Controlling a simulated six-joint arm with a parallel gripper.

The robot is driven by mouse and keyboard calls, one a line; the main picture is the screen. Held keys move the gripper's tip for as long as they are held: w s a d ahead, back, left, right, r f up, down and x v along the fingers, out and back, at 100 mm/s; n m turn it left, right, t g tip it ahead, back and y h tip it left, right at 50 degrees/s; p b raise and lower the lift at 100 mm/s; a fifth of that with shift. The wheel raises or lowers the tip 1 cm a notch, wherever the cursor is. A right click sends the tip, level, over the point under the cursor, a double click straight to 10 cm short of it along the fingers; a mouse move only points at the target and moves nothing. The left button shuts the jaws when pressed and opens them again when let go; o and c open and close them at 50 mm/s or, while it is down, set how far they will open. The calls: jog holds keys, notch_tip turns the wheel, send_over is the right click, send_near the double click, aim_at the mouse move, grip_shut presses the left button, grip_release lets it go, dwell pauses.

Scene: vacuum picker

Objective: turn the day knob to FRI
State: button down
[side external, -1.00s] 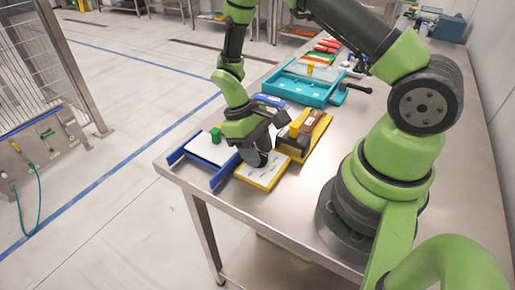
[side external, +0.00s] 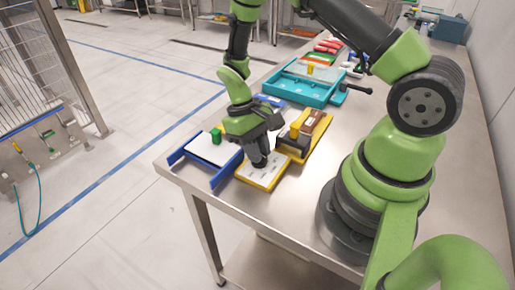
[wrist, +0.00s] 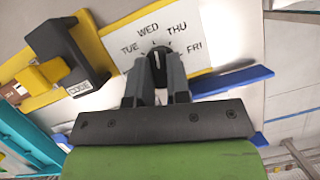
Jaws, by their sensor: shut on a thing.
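The white day dial plate (side external: 258,180) with a yellow edge lies at the near end of the bench. In the wrist view the dial plate (wrist: 197,18) shows TUE, WED, THU and FRI around the knob. My gripper (side external: 260,164) points down over the plate. In the wrist view my gripper (wrist: 157,72) is shut on the dark day knob (wrist: 160,54), one finger on each side. A white line on the knob points up in the picture, roughly between WED and THU; its exact setting is hard to tell. The knob is hidden in the side view.
A blue tray with a white sheet and green handle (side external: 216,136) stands left of the dial. A yellow-based holder (side external: 323,125) with a dark and brown block stands close on its right. A teal tray (side external: 300,88) lies farther back.

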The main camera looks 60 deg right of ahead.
jog(key=m+y, duration=0.1)
jog(key=m, duration=0.3)
jog(key=shift+s+f+m+y, duration=0.1)
jog(key=shift+s+m+y, duration=0.1)
jog(key=shift+m+y, duration=0.15)
jog(key=m+t+y, duration=0.1)
jog(key=m, duration=0.2)
jog(key=shift+m, duration=0.25)
jog(key=m+t, duration=0.1)
jog(key=m, duration=0.1)
jog(key=m+t, duration=0.1)
jog(key=m, duration=0.2)
jog(key=shift+s+y, duration=0.1)
jog(key=shift+y, duration=0.25)
jog(key=shift+m+t, duration=0.5)
jog(key=shift+m, duration=0.5)
jog(key=c, duration=1.2)
grip_release()
jog(key=shift+o, duration=0.6)
jog(key=v, duration=1)
jog(key=shift+d, duration=0.2)
